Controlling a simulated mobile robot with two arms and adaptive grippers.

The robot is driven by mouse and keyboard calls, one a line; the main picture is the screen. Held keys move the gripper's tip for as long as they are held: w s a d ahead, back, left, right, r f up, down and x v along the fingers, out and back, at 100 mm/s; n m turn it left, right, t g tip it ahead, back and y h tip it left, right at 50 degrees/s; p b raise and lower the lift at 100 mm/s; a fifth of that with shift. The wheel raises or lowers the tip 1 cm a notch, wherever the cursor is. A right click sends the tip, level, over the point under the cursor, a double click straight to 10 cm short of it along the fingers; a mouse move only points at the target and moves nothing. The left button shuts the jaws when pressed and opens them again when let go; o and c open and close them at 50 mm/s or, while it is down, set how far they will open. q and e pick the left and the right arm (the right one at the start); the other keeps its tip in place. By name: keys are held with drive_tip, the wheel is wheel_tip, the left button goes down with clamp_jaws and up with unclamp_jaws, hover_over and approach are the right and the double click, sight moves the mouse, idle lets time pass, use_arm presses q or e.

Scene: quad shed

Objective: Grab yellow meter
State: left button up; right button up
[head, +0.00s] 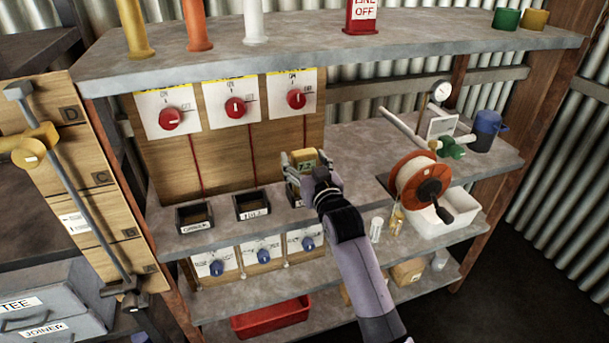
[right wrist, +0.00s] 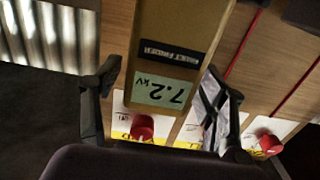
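The yellow meter (head: 304,159) stands at the third black tray on the middle shelf, in front of the wooden board. In the right wrist view the meter (right wrist: 172,62) appears upside down, with a screen reading 7.2 kV; its lower end is cut off by the frame. My right gripper (head: 312,172) is around the meter's upper part. In the wrist view one finger of this gripper (right wrist: 163,98) is on each side of the meter. The fingers look open, with a narrow gap at the left one; contact at the right one is unclear. My left gripper is out of view.
Two labelled black trays (head: 194,217) (head: 251,204) stand left of the meter. Red-knob panels (head: 232,102) hang above. An orange cable reel (head: 413,180) and a white bin (head: 457,214) are to the right. The upper shelf (head: 330,50) overhangs the board.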

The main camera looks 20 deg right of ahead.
drive_tip(key=shift+r, duration=0.1)
drive_tip(key=c, duration=1.2)
